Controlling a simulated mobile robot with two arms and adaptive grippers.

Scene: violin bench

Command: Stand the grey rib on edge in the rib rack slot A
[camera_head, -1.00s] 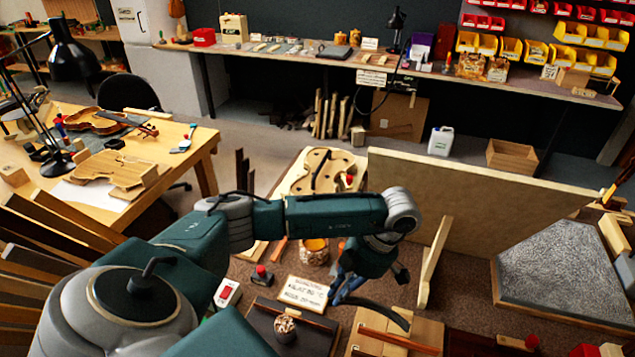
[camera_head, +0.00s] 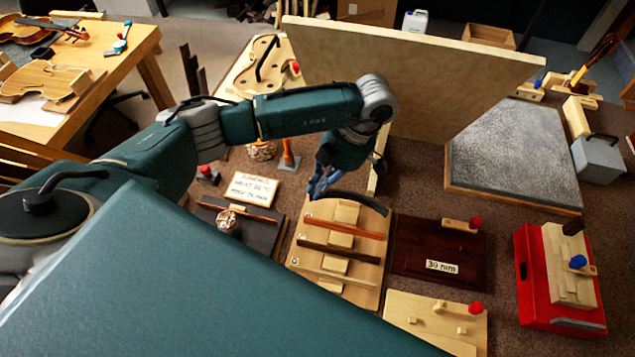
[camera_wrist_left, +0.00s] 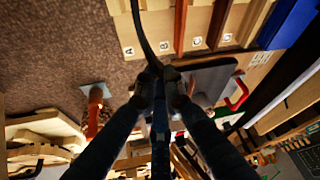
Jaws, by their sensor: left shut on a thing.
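The grey rib (camera_head: 358,202) is a thin, dark, curved strip. My left gripper (camera_head: 318,187) is shut on its left end. The rib reaches out to the right over the far end of the pale wooden rib rack (camera_head: 312,262). In the left wrist view the rib (camera_wrist_left: 144,38) runs up from the fingertips (camera_wrist_left: 158,85), passing between the labels A (camera_wrist_left: 128,51) and B. I cannot tell whether it touches the rack. A reddish, a dark brown and a pale strip stand in the nearer slots. My right gripper is not in view.
A dark red board (camera_head: 410,255) lies to the right. A large upright panel (camera_head: 420,75) stands behind the gripper. My own arm covers the lower left.

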